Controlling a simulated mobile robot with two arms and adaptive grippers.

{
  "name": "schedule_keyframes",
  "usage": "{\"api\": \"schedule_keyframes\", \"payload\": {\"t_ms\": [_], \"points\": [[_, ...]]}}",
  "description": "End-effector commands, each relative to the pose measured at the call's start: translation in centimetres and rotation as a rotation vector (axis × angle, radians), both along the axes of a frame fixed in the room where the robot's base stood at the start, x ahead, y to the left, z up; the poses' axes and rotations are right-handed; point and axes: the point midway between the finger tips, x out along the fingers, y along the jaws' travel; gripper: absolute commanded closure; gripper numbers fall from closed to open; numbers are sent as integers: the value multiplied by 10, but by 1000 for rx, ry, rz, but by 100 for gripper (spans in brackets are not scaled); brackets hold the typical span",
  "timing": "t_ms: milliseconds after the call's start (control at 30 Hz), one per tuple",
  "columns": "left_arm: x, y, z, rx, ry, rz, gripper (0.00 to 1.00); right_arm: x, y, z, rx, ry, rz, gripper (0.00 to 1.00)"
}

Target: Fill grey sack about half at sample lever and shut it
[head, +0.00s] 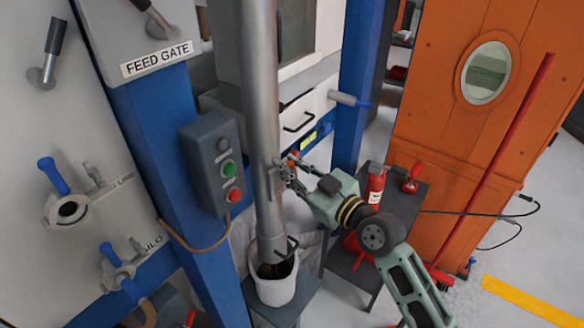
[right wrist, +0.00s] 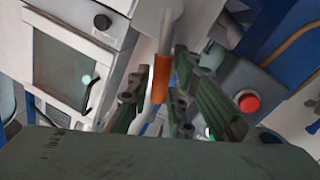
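A pale grey open-topped container (head: 277,290), which looks like the sack, stands upright under the lower end of the steel pipe (head: 263,120). Something dark brown shows inside its mouth; its fill level is hard to tell. My right gripper (head: 284,172) is beside the pipe, well above the container. In the right wrist view, an orange grip on a pale rod (right wrist: 161,80), possibly the sample lever, lies between the fingers of my right gripper (right wrist: 160,85). The fingers stand apart with narrow gaps beside it. My left gripper is not in view.
A grey button box (head: 212,165) is on the blue post left of the pipe. The container rests on a dark grey stand (head: 300,298). A dark table (head: 405,205) with a red extinguisher (head: 374,184) stands right of the pipe, before an orange door (head: 440,130).

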Motion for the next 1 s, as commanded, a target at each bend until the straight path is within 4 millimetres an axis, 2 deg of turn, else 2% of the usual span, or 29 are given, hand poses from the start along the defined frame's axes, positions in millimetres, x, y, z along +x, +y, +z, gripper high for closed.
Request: {"api": "schedule_keyframes", "payload": {"t_ms": [33, 200, 633, 1000], "points": [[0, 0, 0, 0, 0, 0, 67, 0, 0, 0, 0, 0, 0, 88], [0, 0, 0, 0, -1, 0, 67, 0, 0, 0, 0, 0, 0, 100], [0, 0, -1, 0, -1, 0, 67, 0, -1, -1, -3, -3, -1, 100], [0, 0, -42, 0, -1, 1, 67, -11, 7, -12, -127, -175, 0, 100]]}}
